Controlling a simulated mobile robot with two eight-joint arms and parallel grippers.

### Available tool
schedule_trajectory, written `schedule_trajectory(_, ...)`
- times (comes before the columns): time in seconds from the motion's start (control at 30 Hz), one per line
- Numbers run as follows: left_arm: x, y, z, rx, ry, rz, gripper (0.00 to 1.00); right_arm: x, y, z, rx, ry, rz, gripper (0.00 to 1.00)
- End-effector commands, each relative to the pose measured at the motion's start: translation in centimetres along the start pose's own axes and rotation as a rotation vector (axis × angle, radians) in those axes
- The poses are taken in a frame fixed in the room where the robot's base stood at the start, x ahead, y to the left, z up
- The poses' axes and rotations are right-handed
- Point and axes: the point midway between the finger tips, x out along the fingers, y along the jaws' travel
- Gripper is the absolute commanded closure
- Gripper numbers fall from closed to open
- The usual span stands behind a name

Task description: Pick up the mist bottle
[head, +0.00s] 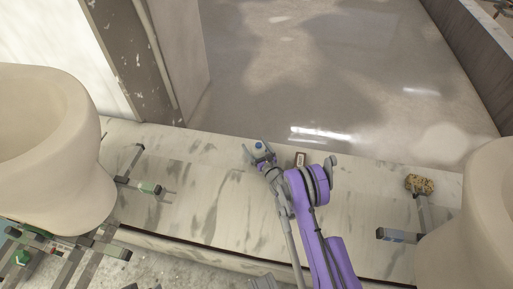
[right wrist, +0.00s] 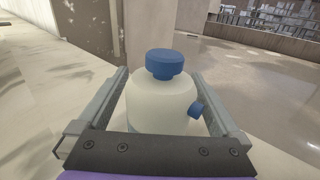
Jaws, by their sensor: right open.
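The mist bottle (right wrist: 160,98) is white with a blue cap and a small blue nozzle on its right side. It stands upright between the two fingers of my right gripper (right wrist: 172,95) in the right wrist view. The fingers are open on either side, and I cannot tell whether either one touches it. In the head view the bottle is small, its blue top (head: 259,145) showing between the fingertips of my right gripper (head: 257,150). The bottle's lower part is hidden by the gripper's dark crossbar in the wrist view. My left gripper is not in view.
A brown sponge-like lump (head: 419,184) is farther right. Large cream vessels stand at left (head: 60,150) and right (head: 485,210). Metal tool frames (head: 140,187) are at left.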

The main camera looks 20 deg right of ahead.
Motion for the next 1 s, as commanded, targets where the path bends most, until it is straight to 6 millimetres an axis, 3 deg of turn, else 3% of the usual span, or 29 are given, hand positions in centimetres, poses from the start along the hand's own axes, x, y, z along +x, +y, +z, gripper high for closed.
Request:
schedule_trajectory(0.23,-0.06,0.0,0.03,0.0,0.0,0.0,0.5,-0.02,0.06,-0.02,-0.001,0.0,-0.001,0.0)
schedule_trajectory(0.77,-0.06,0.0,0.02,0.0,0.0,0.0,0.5,-0.01,0.04,-0.01,0.0,0.0,-0.001,0.93)
schedule_trajectory(1.0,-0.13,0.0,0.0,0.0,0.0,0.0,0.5,0.0,0.04,0.21,0.0,0.0,-0.001,0.93)
